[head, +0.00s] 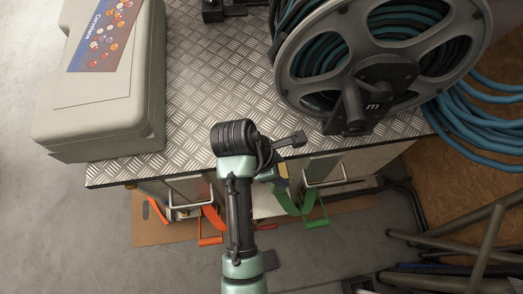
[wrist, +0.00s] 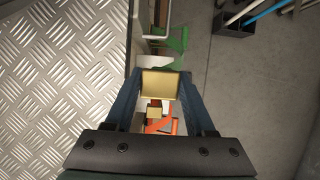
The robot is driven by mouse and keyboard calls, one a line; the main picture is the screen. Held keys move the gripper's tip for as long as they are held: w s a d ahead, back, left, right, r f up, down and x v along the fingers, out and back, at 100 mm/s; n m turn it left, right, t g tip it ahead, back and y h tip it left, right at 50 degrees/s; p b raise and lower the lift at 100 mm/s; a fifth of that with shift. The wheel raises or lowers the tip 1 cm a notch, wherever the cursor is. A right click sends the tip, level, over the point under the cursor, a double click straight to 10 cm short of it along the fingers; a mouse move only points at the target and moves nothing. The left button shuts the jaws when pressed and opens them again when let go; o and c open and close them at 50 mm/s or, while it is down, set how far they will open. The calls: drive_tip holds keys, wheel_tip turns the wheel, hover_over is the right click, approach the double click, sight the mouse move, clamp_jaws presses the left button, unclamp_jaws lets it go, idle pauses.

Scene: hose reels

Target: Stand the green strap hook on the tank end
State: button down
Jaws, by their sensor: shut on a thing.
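My gripper (wrist: 161,80) is shut on a tan, block-like piece (wrist: 160,86) between its two dark blue fingers. In the head view my gripper (head: 281,178) hangs off the front edge of the tread-plate tank (head: 205,75), mostly hidden by my wrist. A green strap with a green hook-like handle (head: 316,223) hangs in front of the tank's face, just right of my gripper. The green strap also shows in the wrist view (wrist: 177,42), beyond the fingertips. I cannot tell whether the tan piece is joined to it.
Orange straps (head: 213,220) hang left of my gripper, above a brown board (head: 150,232). A grey case (head: 100,100) stands on the tank's left part. A hose reel (head: 385,60) stands on the right.

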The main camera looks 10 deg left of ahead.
wheel_tip(320, 180, down, 18)
drive_tip(key=b, duration=0.5)
drive_tip(key=shift+f+b, duration=0.1)
drive_tip(key=shift+b, duration=0.2)
drive_tip(key=shift+c, duration=1.2)
unclamp_jaws()
drive_tip(key=p+v, duration=0.4)
drive_tip(key=v, duration=0.8)
